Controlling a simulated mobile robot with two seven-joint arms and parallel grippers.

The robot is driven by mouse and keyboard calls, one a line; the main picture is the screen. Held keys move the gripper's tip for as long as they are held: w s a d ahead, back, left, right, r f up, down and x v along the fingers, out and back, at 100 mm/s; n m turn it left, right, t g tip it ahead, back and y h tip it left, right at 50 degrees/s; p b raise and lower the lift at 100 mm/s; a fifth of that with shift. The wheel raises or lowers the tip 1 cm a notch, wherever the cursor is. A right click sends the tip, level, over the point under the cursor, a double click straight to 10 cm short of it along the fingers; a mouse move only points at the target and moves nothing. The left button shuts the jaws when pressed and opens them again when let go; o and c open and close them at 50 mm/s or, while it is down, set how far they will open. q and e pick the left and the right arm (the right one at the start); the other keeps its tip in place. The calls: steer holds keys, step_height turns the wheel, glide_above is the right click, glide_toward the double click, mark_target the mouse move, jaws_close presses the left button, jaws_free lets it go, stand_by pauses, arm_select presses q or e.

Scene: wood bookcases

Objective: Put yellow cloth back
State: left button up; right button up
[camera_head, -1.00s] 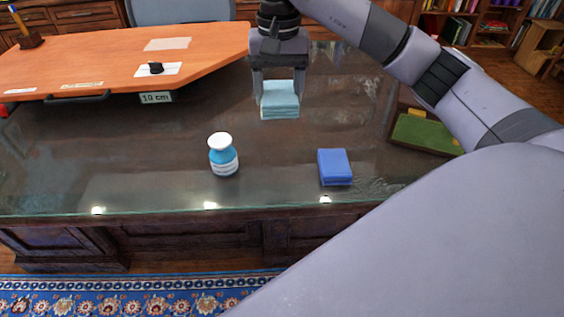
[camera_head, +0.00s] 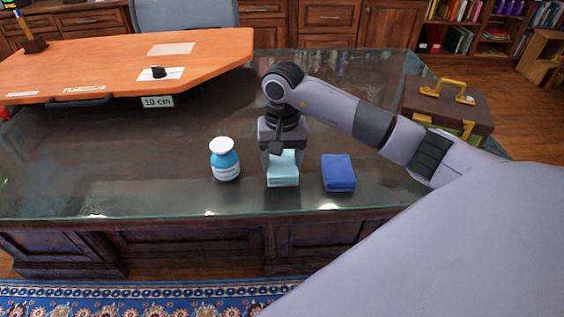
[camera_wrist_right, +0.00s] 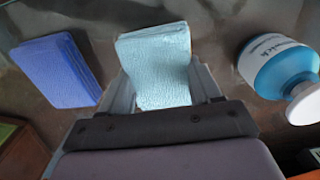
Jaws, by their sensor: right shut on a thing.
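No yellow cloth shows in any view. My right gripper (camera_head: 283,158) is shut on a folded light blue cloth (camera_head: 283,176) at the glass-topped desk (camera_head: 110,180), between a bottle and a folded dark blue cloth (camera_head: 338,173). In the right wrist view, the light blue cloth (camera_wrist_right: 158,70) sits between the fingers, with the dark blue cloth (camera_wrist_right: 57,70) to its left. I cannot tell whether the held cloth touches the glass. My left gripper is not in view.
A white-capped blue bottle (camera_head: 224,160) stands just left of the held cloth. A brown case (camera_head: 455,107) with a yellow handle stands at the desk's right, partly behind my arm. An orange raised board (camera_head: 110,60) covers the back left. The desk's front edge is close.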

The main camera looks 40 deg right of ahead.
steer(key=shift+f, duration=0.4)
steer(key=shift+f, duration=0.2)
steer(key=o, duration=0.9)
steer(key=shift+r, duration=0.1)
steer(key=shift+o, duration=0.2)
